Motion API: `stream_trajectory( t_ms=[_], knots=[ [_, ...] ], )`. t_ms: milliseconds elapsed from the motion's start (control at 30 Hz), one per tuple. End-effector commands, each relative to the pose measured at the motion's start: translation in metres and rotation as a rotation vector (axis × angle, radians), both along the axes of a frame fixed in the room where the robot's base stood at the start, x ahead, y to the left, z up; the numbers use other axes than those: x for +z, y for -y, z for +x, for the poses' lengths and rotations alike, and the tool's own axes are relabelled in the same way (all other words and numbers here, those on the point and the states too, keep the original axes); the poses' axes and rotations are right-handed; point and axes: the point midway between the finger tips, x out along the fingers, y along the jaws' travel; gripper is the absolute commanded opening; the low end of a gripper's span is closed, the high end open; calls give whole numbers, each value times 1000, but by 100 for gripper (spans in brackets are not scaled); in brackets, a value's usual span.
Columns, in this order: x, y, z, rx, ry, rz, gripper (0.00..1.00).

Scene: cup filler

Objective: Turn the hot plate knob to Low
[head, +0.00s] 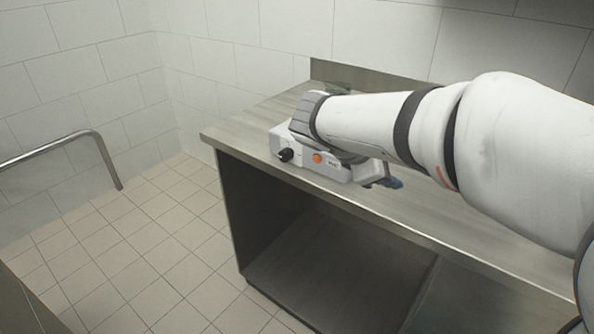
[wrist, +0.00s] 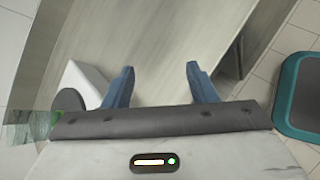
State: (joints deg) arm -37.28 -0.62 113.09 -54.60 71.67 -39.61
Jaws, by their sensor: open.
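The hot plate (head: 330,172) is a white box on the steel counter, partly hidden behind my arm in the head view. A black knob (head: 285,155) is on its front face at the left, with an orange button or light (head: 317,158) to the right of it. The knob's setting is too small to read. My gripper (head: 388,183) is just right of the box, near the counter's front edge. In the wrist view my gripper (wrist: 160,72) is open and empty, its blue fingers apart over bare counter. A white corner, probably the hot plate (wrist: 88,80), shows left of the fingers.
The steel counter (head: 245,125) has an open shelf below. Its surface is clear left of the hot plate. A metal rail (head: 60,143) stands at the far left. A grey thing with a teal rim (wrist: 281,100) is at the right of the wrist view.

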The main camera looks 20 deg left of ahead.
Motion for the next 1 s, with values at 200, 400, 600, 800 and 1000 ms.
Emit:
stream_trajectory(
  t_ms=[200,400,600,800,1000],
  knots=[
    [-54,-103,33,311,39,-365,52],
    [-78,-198,34,502,115,-656,52],
    [-87,-259,21,593,184,-835,52],
    [-86,-272,23,610,203,-884,52],
    [-87,-258,53,606,203,-882,52]
  ],
)
